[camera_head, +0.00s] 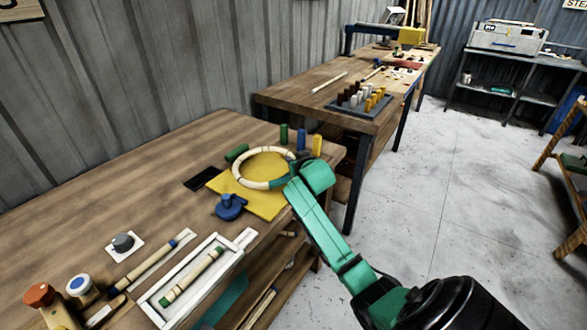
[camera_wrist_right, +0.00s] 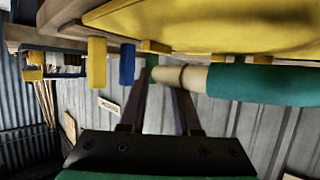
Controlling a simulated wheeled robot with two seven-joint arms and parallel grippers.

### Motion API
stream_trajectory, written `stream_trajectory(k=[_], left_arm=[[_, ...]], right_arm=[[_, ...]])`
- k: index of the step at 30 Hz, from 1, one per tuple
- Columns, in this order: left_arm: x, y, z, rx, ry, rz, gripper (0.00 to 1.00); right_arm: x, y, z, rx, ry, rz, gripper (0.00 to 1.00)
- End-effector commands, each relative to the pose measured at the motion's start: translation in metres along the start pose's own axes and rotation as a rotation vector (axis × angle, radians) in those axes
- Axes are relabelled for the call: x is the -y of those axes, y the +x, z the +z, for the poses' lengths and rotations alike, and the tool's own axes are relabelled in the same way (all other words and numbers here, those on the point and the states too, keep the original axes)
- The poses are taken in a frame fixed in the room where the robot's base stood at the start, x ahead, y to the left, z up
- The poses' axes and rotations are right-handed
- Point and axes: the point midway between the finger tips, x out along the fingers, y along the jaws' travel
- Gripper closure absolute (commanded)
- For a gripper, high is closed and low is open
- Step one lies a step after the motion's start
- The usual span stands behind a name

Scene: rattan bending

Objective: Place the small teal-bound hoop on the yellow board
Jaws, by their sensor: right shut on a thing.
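The small hoop (camera_head: 237,170) is a cream ring with a teal-bound stretch at its right front. In the head view it overlaps the back part of the yellow board (camera_head: 268,206), which lies on the near bench. My right gripper (camera_head: 295,175) reaches in from the lower right and is shut on the hoop's right side. In the right wrist view the fingers (camera_wrist_right: 165,82) grip the hoop's cream part beside the teal binding (camera_wrist_right: 262,85), close to the yellow surface (camera_wrist_right: 215,25). I cannot tell whether the hoop touches the board. My left gripper is out of view.
Upright green (camera_head: 284,134), blue (camera_head: 301,138) and yellow (camera_head: 317,146) pegs stand behind the hoop. A green cylinder (camera_head: 236,153) lies at its back left. A blue knobbed piece (camera_head: 230,207) sits at the board's front left. A white tray (camera_head: 157,305) lies nearer.

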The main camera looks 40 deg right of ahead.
Motion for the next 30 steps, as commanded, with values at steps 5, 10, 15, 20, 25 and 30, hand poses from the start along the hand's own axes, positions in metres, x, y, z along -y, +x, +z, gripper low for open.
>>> stream_trajectory(k=[5, 10, 15, 20, 25, 30], left_arm=[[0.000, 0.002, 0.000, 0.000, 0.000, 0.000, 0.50], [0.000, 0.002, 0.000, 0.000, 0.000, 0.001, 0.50], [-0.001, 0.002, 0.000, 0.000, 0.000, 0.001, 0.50], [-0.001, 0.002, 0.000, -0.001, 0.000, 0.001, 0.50], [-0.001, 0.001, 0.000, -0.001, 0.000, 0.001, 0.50], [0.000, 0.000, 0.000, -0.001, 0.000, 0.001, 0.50]], right_arm=[[0.000, 0.012, 0.031, 0.004, 0.000, 0.000, 1.00], [0.000, 0.013, 0.032, 0.003, -0.001, 0.000, 1.00], [0.000, 0.013, 0.033, 0.004, -0.001, 0.000, 0.38], [0.000, 0.013, 0.032, 0.003, -0.001, 0.000, 0.38], [0.000, 0.009, 0.032, 0.003, -0.001, 0.000, 0.38], [0.000, -0.012, 0.032, 0.002, -0.002, -0.001, 0.38]])
